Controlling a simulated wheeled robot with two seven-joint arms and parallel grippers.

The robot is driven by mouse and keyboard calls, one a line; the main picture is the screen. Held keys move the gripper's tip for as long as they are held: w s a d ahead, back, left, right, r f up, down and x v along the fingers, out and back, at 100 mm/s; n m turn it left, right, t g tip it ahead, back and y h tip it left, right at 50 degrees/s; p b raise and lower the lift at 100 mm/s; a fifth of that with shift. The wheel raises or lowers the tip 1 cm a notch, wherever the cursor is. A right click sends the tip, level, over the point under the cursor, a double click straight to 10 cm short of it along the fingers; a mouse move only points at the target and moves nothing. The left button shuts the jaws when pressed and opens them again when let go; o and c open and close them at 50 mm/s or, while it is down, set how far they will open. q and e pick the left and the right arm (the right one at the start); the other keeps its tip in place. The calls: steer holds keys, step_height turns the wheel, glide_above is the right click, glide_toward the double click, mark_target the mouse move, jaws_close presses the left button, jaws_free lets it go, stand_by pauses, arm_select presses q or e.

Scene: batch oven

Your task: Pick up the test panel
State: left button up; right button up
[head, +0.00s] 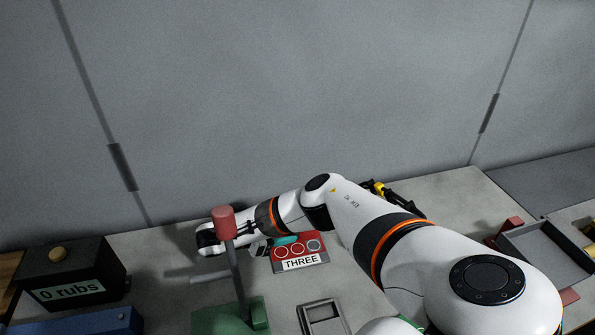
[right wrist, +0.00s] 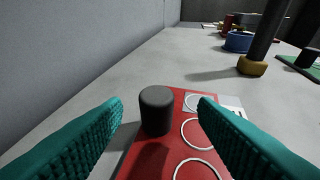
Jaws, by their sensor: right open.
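A red panel (head: 318,256) with white rings and a "THREE" label lies flat on the grey table in the head view; my right arm partly hides it. In the right wrist view the red panel (right wrist: 165,157) has a dark upright cylindrical knob (right wrist: 156,110) near its left end. My right gripper (right wrist: 160,104) is open, with its teal fingers on either side of the knob and visible gaps at both sides. In the head view one teal finger (head: 286,241) shows at the panel's far edge. I cannot tell whether this is the test panel. My left gripper is out of view.
A lever with a red grip (head: 223,222) on a green base (head: 215,318) stands left of the panel. A black "0 rubs" box (head: 75,273) and a blue box (head: 85,322) are further left. A grey frame (head: 308,320) lies in front; a grey tray (head: 545,250) is right. A wall stands behind.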

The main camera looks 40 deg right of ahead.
mark_target(300, 233)
steer(key=shift+s+d+f, duration=0.2)
steer(key=shift+d+f, duration=0.1)
steer(key=shift+d, duration=0.3)
steer(key=b+x, duration=0.2)
steer(key=x, duration=0.3)
steer(key=shift+w+d, duration=0.15)
steer(key=shift+r, duration=0.15)
steer(key=shift+c, duration=0.7)
jaws_close()
step_height(300, 233, up, 10)
steer(key=p, duration=0.5)
